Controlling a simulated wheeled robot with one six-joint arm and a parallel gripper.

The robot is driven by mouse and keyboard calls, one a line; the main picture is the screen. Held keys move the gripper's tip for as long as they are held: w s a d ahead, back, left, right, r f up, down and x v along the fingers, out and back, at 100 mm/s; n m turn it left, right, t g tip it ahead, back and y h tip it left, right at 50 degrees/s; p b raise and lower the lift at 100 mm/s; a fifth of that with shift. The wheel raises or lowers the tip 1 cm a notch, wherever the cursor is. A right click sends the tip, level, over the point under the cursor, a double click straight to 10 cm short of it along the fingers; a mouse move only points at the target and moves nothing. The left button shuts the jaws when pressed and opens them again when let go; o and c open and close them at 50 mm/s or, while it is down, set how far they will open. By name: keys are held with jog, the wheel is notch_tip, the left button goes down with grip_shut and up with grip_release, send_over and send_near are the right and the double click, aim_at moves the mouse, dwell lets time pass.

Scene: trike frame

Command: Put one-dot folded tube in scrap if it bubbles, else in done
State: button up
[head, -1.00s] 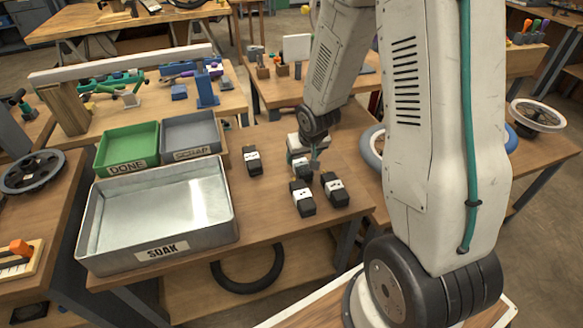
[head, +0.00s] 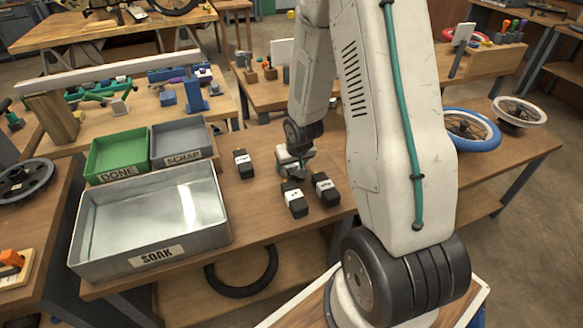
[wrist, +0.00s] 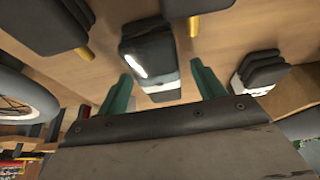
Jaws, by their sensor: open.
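Several black folded tubes with white label bands lie on the bench. In the head view one (head: 243,164) is at the left, and two (head: 294,199) (head: 325,189) are at the front right. My gripper (head: 296,162) is low over the bench behind these two. In the wrist view its green fingers (wrist: 163,90) are open, with a folded tube (wrist: 150,55) just ahead, between their lines. I cannot read the dots on the labels. The green DONE tray (head: 118,173), grey SCRAP tray (head: 183,158) and metal SOAK tub (head: 155,256) stand at the left. No tube shows in them.
In the wrist view other folded tubes lie close on the left (wrist: 45,28) and right (wrist: 262,75). Bench space between the SOAK tub and the tubes is clear. A blue-rimmed wheel (head: 470,130) lies on the bench at the right. A black tyre (head: 242,272) lies on the lower shelf.

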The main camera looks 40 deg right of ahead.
jog(key=shift+f, duration=0.15)
jog(key=c, duration=1.2)
jog(key=shift+r, duration=0.2)
jog(key=shift+c, duration=0.2)
